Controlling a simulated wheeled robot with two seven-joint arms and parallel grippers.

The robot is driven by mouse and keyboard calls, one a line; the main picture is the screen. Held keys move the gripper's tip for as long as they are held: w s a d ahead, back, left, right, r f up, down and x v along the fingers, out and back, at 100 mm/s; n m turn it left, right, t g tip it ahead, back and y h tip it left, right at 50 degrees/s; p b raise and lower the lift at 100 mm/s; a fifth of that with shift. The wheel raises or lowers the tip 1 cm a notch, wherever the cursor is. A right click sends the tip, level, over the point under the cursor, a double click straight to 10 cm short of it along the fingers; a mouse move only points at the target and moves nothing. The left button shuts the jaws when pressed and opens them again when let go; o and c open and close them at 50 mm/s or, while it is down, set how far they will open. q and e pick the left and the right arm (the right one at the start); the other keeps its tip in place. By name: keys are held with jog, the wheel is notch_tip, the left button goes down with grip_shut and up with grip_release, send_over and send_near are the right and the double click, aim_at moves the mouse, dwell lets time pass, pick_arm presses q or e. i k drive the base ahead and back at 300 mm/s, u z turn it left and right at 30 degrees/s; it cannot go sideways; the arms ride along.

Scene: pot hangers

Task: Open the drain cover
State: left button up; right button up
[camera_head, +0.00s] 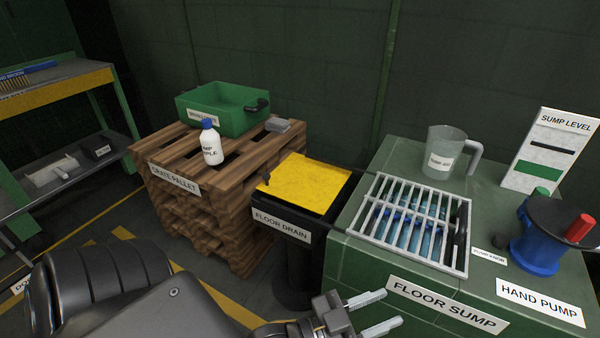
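The yellow drain cover (305,184) lies flat and closed on the black floor drain stand (293,238), with a small dark handle (267,178) at its left edge. A label on the stand's front reads FLOOR DRAIN. My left gripper (392,307) is at the bottom of the head view, in front of the green sump block, to the right of and nearer than the cover. Its two pale fingers are apart with nothing between them, and it does not touch the cover. My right gripper is not in view.
The wooden crate pallet (226,225) stands left of the drain, bearing a green bin (240,121) and a white bottle (211,147). Right of the drain, the green sump block (352,293) bears a metal grate (467,206), a clear jug (440,151) and a blue hand pump (533,252).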

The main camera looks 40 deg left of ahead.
aim_at(300, 180)
jog(key=z, duration=1.9)
jog(key=k, duration=1.05)
jog(key=u, duration=1.65)
jog(key=i, duration=0.5)
jog(key=u, duration=0.1)
